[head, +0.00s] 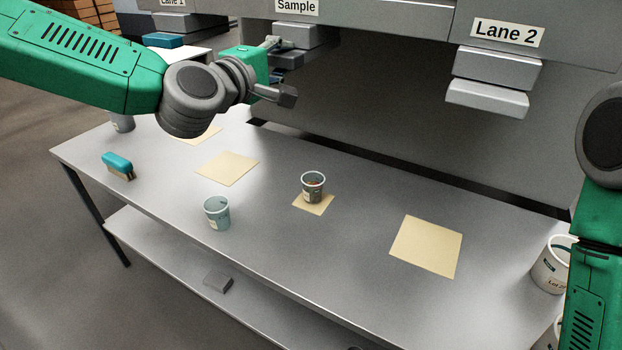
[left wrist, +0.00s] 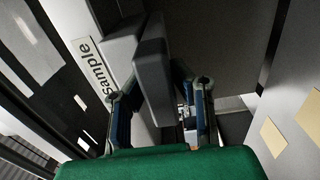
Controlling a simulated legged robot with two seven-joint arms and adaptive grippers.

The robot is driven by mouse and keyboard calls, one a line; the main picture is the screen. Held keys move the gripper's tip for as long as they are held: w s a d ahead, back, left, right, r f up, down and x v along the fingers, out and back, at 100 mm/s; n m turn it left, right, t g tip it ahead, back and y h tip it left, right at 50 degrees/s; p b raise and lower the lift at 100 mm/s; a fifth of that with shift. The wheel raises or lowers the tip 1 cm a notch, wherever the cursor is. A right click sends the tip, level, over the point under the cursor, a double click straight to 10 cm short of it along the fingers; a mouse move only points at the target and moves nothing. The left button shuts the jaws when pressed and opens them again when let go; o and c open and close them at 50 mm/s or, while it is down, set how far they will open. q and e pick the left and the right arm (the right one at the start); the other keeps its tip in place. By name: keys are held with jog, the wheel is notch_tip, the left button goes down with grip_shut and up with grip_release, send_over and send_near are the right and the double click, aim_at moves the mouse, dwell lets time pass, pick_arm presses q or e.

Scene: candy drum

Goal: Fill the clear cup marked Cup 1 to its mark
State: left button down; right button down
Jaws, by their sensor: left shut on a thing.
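A clear cup (head: 313,188) with some brownish content near its rim stands upright on a small yellow square. Another clear cup (head: 217,214) stands on bare table to its left and looks empty. A third cup (head: 122,123) is partly hidden behind my left arm. I cannot read which cup is marked Cup 1. My left gripper (head: 283,66) is at the grey block under the Sample sign (head: 300,36). In the left wrist view its fingers (left wrist: 165,88) are closed around that grey block (left wrist: 153,68). My right gripper is out of view.
The grey table (head: 270,245) carries larger yellow squares (head: 427,247), a teal brush (head: 118,165) and a white tub (head: 551,266) at the right. Grey blocks hang under the Lane 2 sign (head: 507,32). A small grey block (head: 218,281) lies on the lower shelf.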

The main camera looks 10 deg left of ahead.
pick_arm(q)
jog(key=shift+s+f, duration=0.15)
jog(key=shift+f, duration=0.15)
jog(key=shift+s+f, duration=0.25)
jog(key=shift+s, duration=0.1)
jog(key=shift+v, duration=0.75)
jog(key=shift+s+a+r, duration=0.1)
jog(key=shift+s+r, duration=0.05)
jog(key=shift+s, duration=0.05)
dwell(0.3)
jog(key=shift+x, duration=1.5)
jog(key=shift+a+r+b, duration=0.1)
jog(key=shift+r+b, duration=0.2)
jog(key=shift+b, duration=0.05)
